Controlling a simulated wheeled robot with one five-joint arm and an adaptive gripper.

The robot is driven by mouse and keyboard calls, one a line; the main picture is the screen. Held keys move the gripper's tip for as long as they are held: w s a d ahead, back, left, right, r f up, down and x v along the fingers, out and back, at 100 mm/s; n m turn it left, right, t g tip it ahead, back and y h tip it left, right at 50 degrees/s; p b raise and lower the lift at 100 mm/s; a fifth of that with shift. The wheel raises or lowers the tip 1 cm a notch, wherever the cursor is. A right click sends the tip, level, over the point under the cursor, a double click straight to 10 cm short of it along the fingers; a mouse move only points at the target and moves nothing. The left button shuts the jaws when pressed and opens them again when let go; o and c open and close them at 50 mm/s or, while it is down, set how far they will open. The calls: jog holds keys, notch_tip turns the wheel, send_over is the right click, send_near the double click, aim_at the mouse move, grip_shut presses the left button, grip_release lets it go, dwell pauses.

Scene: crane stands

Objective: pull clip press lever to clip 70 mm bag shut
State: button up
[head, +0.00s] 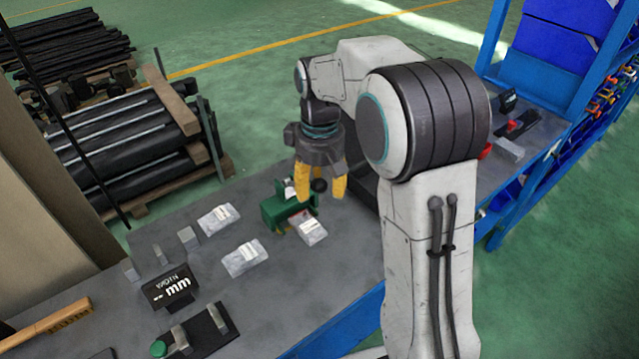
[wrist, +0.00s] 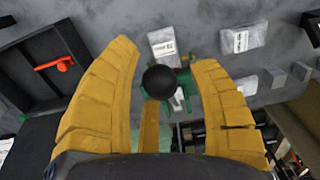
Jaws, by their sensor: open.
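The green clip press (head: 285,211) stands on the grey bench in the head view; its green body (wrist: 186,80) shows partly behind the knob in the wrist view. Its lever ends in a black ball knob (head: 319,185). In the wrist view the knob (wrist: 158,82) lies between the yellow fingers, which are spread apart around it. My gripper (head: 319,194) is open and points down over the press. I cannot tell whether any finger touches the knob. A clear bag with a white label (head: 308,228) lies at the press; it also shows in the wrist view (wrist: 165,44).
Two more labelled bags (head: 219,218) (head: 244,258) lie left of the press. A black mm sign (head: 170,288), small grey blocks (head: 188,236) and a wooden-handled tool (head: 45,325) are nearer. A dark tray with a red part (wrist: 53,63) is at left in the wrist view.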

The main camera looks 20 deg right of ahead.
grip_shut()
dwell(0.5)
